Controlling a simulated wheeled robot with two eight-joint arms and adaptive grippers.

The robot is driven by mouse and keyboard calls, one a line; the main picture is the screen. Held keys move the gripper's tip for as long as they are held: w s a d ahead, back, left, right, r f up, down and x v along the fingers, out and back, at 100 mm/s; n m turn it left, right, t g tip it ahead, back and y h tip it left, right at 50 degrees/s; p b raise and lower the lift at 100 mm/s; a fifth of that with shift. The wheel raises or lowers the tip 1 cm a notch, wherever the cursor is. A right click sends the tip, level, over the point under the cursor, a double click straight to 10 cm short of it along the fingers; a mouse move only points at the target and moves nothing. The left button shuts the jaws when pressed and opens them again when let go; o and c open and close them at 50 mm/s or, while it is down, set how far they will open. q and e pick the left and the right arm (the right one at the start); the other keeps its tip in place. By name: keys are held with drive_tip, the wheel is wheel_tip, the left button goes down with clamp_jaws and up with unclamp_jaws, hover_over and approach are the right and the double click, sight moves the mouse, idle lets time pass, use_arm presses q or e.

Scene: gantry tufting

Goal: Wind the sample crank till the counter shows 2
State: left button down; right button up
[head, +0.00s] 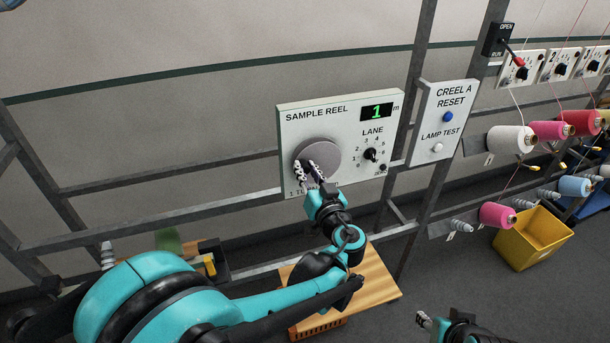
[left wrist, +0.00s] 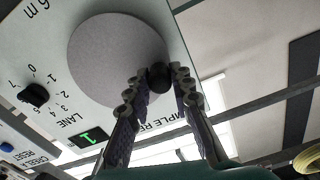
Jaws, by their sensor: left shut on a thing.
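The sample reel panel (head: 296,125) is a pale board on the metal frame. Its green counter (head: 377,111) reads 1 m, and this counter also shows in the left wrist view (left wrist: 89,137). The crank is a round grey disc (head: 323,151) with a dark knob (left wrist: 159,77) near its rim. My left gripper (head: 311,171) is shut on the knob, with one finger on each side of it in the left wrist view. In the head view the fingers hide the knob at the disc's lower left. My right gripper (head: 424,320) is low at the bottom edge, away from the panel.
A lane dial (head: 371,154) sits right of the crank. The Creel A reset panel (head: 460,95) has a blue button (head: 448,117) and a white lamp-test button (head: 438,147). Yarn cones and a yellow bin (head: 532,240) stand at the right. A wooden top (head: 375,285) lies below.

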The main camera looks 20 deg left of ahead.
use_arm(q)
drive_tip(key=c, duration=1.3)
unclamp_jaws()
drive_tip(key=v, duration=1.2)
drive_tip(key=shift+d, duration=0.1)
drive_tip(key=shift+w+f, duration=0.1)
